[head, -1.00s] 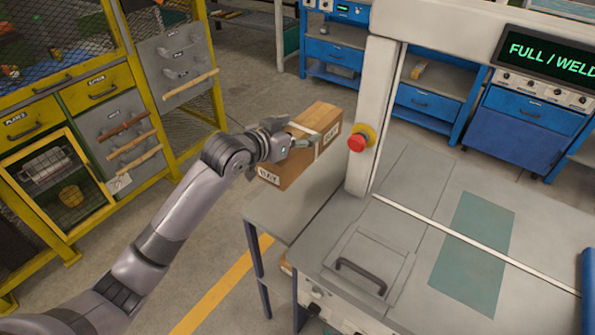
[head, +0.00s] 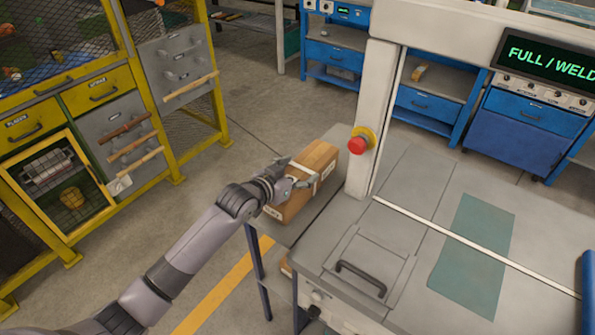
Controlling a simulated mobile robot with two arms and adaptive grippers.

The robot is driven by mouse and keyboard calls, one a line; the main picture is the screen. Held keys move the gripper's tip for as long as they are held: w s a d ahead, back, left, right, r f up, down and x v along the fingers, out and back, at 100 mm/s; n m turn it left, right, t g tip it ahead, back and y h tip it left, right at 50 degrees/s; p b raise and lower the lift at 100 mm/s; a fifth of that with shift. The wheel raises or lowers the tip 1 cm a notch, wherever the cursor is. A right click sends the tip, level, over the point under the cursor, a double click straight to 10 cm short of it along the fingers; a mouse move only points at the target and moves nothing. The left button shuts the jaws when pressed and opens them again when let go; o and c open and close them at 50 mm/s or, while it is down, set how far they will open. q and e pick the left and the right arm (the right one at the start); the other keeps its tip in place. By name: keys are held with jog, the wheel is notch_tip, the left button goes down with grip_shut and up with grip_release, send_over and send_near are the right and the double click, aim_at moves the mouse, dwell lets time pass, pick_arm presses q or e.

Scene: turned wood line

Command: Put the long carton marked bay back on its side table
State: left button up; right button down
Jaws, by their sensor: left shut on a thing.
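The long carton (head: 318,160) is brown cardboard with a pale band across it and white labels, one partly hidden by my gripper. It is at the grey side table (head: 325,205), left of the white machine post, and appears to rest on the top; its underside is hidden. My left gripper (head: 299,179) is shut on the carton from its left side, near the middle. My right gripper is not in view.
The white post with a red stop button (head: 358,145) stands close to the carton's right. The grey machine bed (head: 420,225) adjoins the side table. Yellow shelving with drawers (head: 100,95) is at left. Open floor lies between.

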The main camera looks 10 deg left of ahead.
pick_arm(q)
jog(key=o, duration=1.7)
jog(key=shift+f, duration=0.1)
jog(key=shift+c, duration=0.2)
jog(key=shift+s+r, duration=0.15)
jog(key=shift+r, duration=0.05)
jog(key=v, duration=1.1)
jog(key=shift+s+a+b, duration=0.2)
jog(key=shift+s+b, duration=0.1)
jog(key=shift+s, duration=0.05)
